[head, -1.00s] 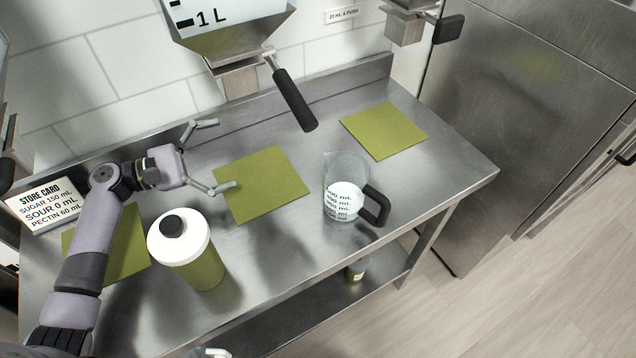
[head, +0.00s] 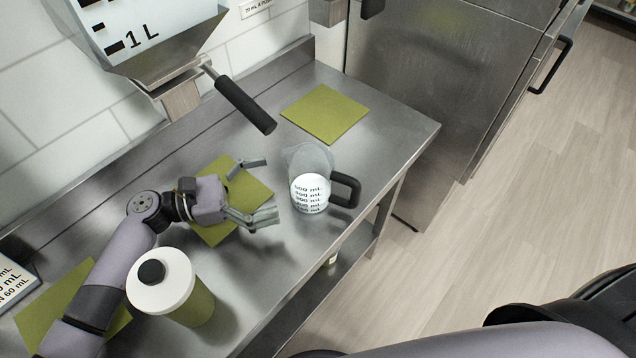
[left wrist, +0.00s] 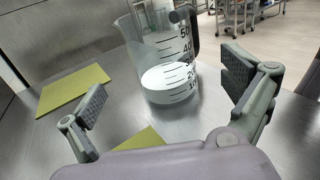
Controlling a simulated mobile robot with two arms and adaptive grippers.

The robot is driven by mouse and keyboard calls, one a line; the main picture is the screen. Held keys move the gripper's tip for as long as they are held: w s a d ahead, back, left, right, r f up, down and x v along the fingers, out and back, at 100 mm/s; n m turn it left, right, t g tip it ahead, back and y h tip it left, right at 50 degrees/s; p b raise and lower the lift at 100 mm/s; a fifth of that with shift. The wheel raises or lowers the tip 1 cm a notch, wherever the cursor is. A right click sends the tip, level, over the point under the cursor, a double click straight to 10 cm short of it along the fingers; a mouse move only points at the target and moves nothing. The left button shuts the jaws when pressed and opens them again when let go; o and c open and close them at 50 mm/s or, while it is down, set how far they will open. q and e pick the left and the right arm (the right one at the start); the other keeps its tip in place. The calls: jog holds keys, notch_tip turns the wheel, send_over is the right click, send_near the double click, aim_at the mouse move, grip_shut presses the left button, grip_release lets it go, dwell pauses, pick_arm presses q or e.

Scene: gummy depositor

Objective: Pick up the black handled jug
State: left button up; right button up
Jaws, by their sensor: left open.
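The black handled jug (head: 311,182) is a clear measuring jug with black volume marks and something white in its lower part. It stands upright on the steel table, its black handle (head: 346,190) pointing right in the head view. In the left wrist view the jug (left wrist: 165,62) stands ahead, between and beyond the fingertips. My left gripper (head: 260,188) is open and empty, just left of the jug in the head view and apart from it. The gripper's two spread fingers also show in the left wrist view (left wrist: 168,95). My right gripper is not in view.
A white-capped bottle (head: 166,285) stands near my left arm. Green mats lie on the table, one bare at the back (head: 325,113). A hopper with a black lever (head: 245,104) hangs above. The table's right edge lies near the jug; a steel cabinet (head: 440,90) stands beyond.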

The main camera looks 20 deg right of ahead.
aim_at(307, 180)
pick_arm(q)
jog(key=d, duration=0.2)
jog(key=shift+d, duration=0.85)
jog(key=d, duration=0.3)
jog(key=d+b, duration=0.1)
jog(key=shift+d+f, duration=0.15)
jog(key=shift+f, duration=0.1)
jog(key=shift+d, duration=0.3)
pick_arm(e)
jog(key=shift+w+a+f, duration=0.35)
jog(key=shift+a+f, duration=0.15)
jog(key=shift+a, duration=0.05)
pick_arm(q)
jog(key=shift+c, duration=0.3)
jog(key=c, duration=1.3)
jog(key=shift+c, duration=0.4)
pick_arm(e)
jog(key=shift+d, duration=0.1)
pick_arm(q)
jog(key=shift+r, duration=0.15)
